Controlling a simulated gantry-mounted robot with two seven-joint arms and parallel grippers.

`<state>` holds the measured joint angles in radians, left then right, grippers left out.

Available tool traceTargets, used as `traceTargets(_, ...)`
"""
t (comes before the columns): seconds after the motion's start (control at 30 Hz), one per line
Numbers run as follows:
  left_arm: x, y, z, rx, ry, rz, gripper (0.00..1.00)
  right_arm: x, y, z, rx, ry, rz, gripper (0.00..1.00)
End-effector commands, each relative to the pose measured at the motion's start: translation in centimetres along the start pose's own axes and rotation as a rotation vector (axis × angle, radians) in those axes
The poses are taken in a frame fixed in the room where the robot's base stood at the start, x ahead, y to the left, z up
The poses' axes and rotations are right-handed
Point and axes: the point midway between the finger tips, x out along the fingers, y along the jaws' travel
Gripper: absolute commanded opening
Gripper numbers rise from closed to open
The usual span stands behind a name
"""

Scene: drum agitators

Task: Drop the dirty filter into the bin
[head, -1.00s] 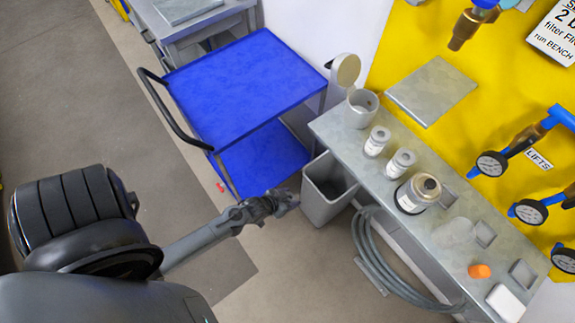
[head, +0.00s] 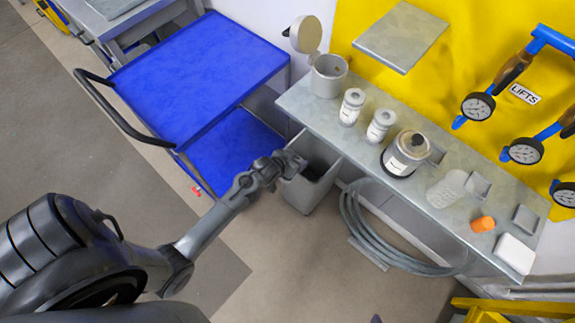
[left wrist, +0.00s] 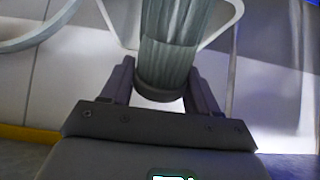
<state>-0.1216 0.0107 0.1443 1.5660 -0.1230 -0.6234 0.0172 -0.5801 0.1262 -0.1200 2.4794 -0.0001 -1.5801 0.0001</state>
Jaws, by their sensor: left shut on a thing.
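My left gripper (head: 285,165) reaches in from the left and is at the near-left rim of the grey open bin (head: 300,193) in the head view. In the left wrist view, my left gripper (left wrist: 163,78) is shut on the dirty filter (left wrist: 170,45), a pleated grey-green cylinder with a dark end cap. The bin's pale rim (left wrist: 222,28) shows behind the filter there. In the head view the filter is too small to make out clearly at the gripper. The bin stands on the floor beside the bench. My right gripper is not in view.
A blue cart (head: 200,75) stands left of the bin. The grey bench (head: 300,102) to the right carries a lidded pot (head: 328,75), white jars, a larger canister (head: 405,153) and an orange item (head: 482,224). A coiled hose (head: 350,215) hangs below the bench.

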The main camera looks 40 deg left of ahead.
Motion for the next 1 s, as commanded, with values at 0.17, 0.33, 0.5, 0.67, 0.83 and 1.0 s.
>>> traceTargets(0.17,2.1,0.0,-2.0,0.001,0.002,0.000,0.29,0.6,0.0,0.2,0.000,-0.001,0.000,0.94)
traceTargets(0.33,4.0,-0.1,-3.6,0.000,0.002,-0.001,0.29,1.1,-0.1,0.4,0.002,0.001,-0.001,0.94)
traceTargets(0.5,5.8,0.0,-5.2,0.000,0.001,-0.001,0.29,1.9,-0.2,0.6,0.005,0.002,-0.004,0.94)
traceTargets(0.67,7.2,0.0,-6.5,0.000,0.001,0.000,0.29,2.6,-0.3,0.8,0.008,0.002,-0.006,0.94)
traceTargets(0.83,8.3,0.0,-7.5,0.000,0.001,0.000,0.29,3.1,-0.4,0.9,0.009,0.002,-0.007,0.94)
traceTargets(1.0,8.8,-0.1,-8.1,0.000,0.000,0.000,0.29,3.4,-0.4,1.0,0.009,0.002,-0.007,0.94)
